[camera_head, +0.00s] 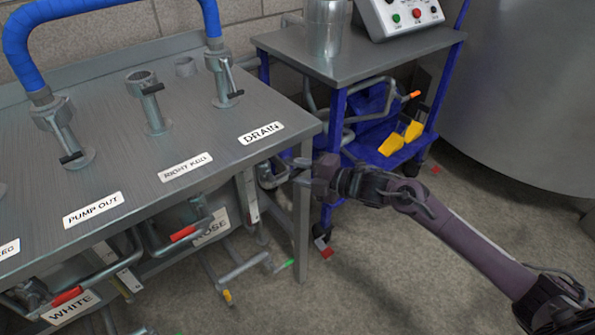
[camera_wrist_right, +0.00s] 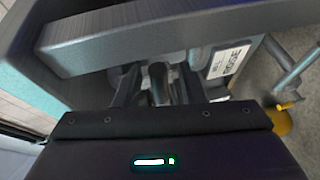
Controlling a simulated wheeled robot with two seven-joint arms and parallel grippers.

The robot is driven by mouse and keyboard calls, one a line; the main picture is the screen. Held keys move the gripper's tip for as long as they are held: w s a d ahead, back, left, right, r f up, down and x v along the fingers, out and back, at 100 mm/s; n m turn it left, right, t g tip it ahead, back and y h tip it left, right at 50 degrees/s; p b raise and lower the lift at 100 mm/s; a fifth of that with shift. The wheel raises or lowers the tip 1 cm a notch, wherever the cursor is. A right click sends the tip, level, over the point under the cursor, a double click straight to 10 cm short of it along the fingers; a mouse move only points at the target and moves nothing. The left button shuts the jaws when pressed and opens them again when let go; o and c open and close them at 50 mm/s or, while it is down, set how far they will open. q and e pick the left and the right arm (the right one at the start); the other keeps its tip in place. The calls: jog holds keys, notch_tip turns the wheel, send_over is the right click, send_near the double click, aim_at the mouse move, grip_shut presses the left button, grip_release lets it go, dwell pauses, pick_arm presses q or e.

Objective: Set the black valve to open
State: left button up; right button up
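No label reading "black" shows, so I cannot tell for sure which valve is meant. Under the steel bench, a grey pipe with a bend (camera_head: 272,178) sits just left of my right gripper (camera_head: 301,171), by the bench's right corner. In the right wrist view, my right gripper (camera_wrist_right: 158,88) has its fingers apart, and a dark grey rod end (camera_wrist_right: 158,72) shows between them; whether they touch it is unclear. Black-tipped levers stand on the bench top at DRAIN (camera_head: 236,95), RIGHT KEG (camera_head: 153,89) and PUMP OUT (camera_head: 70,157). My left gripper is out of view.
The steel bench (camera_head: 110,150) overhangs red-handled valves labelled ROSE (camera_head: 184,233) and WHITE (camera_head: 66,296). A bench leg (camera_head: 301,225) stands beside my right gripper. A blue-framed cart (camera_head: 335,120) is behind it. The floor at lower right is mostly clear.

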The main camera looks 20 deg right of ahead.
grip_shut()
jog(key=shift+f, duration=0.15)
jog(key=shift+f+m+y, duration=0.3)
jog(key=shift+f+m, duration=0.15)
jog(key=shift+m, duration=0.25)
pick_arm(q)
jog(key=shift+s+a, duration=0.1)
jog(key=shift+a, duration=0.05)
pick_arm(e)
jog(key=s+a+f+m+t, duration=0.1)
jog(key=a+f+m+t, duration=0.1)
jog(key=m, duration=0.7)
jog(key=s+a+f+m+t, duration=0.1)
jog(key=a+f+m+t, duration=0.2)
jog(key=m, duration=0.6)
jog(key=shift+a+t, duration=0.35)
jog(key=shift+t, duration=0.85)
jog(key=shift+s, duration=0.1)
grip_release()
